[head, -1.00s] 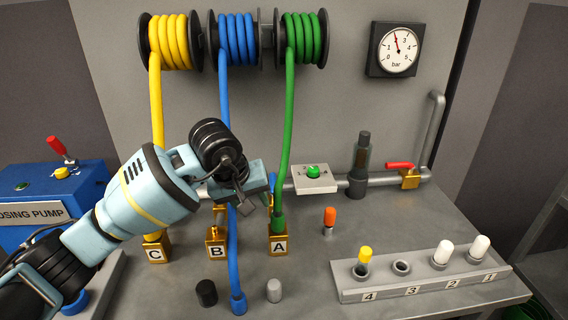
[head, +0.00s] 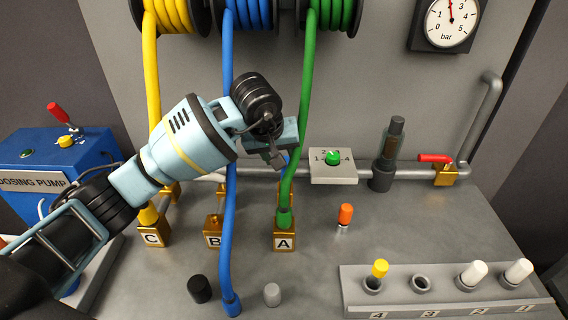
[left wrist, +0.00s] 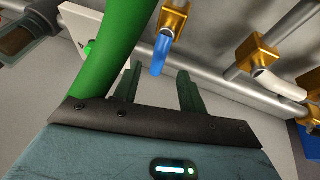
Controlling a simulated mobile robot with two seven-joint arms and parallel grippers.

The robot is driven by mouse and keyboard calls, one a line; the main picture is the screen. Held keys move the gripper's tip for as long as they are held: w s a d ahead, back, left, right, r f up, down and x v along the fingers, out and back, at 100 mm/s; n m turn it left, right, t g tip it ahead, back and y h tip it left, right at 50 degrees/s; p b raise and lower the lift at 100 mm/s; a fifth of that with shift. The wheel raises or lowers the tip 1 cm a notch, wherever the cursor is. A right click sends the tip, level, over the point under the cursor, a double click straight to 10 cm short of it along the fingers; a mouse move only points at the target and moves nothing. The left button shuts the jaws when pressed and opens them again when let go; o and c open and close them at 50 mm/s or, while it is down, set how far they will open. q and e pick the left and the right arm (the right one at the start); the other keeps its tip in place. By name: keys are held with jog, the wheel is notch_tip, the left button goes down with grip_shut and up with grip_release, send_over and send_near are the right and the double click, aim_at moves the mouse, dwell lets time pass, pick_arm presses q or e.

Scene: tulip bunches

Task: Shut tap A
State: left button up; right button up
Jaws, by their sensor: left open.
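The brass block labelled A (head: 284,236) stands at the foot of the green hose (head: 302,120). In the left wrist view a brass tap (left wrist: 174,18) with a blue lever (left wrist: 160,55) sits on the pipe beside the green hose (left wrist: 115,40). It carries no visible letter there, and the head view mostly hides it. My left gripper (head: 280,158) is open and empty beside the green hose, above block A. In the left wrist view its fingers (left wrist: 158,92) point toward the blue lever, whose tip shows beyond the gap between them; contact cannot be told. My right gripper is out of view.
Blocks B (head: 213,240) and C (head: 153,238) stand to the left. The blue hose (head: 230,210) hangs close to my arm. A dial box (head: 333,166) and a red-levered valve (head: 446,174) lie right along the pipe. A numbered rack (head: 400,313) is at front right.

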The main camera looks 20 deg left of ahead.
pick_arm(q)
jog(key=shift+x, duration=2.5)
grip_shut()
